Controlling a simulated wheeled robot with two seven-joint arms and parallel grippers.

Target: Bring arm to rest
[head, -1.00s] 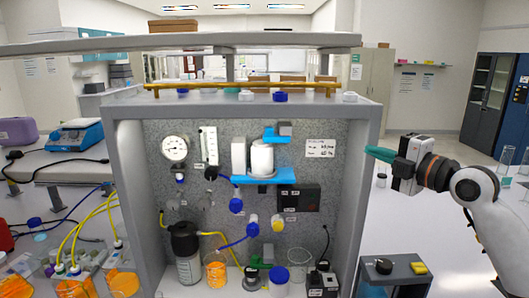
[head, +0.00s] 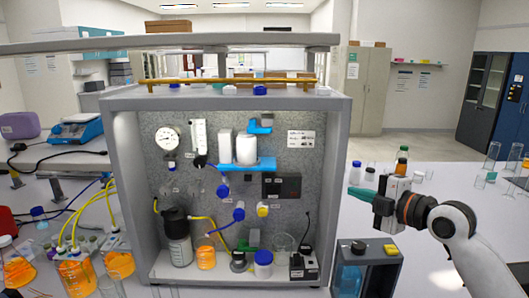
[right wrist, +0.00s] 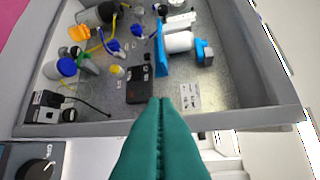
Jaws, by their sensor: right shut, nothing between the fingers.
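My right gripper (head: 356,193) has green fingers and is in the head view at the right. Its fingers are closed together and hold nothing. It hovers in free air to the right of the grey rig box (head: 342,140), apart from it. In the right wrist view the closed green fingers (right wrist: 161,110) point toward the open front of the rig, with the black box (right wrist: 139,92) and white label (right wrist: 190,97) beyond the tips. My left gripper does not show.
A grey control box (head: 385,262) with a black knob stands below my right gripper. Bottles (head: 402,160) and glassware (head: 491,156) stand on the white bench behind and to the right. Bottles with orange liquid (head: 75,272) and yellow tubes stand left of the rig.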

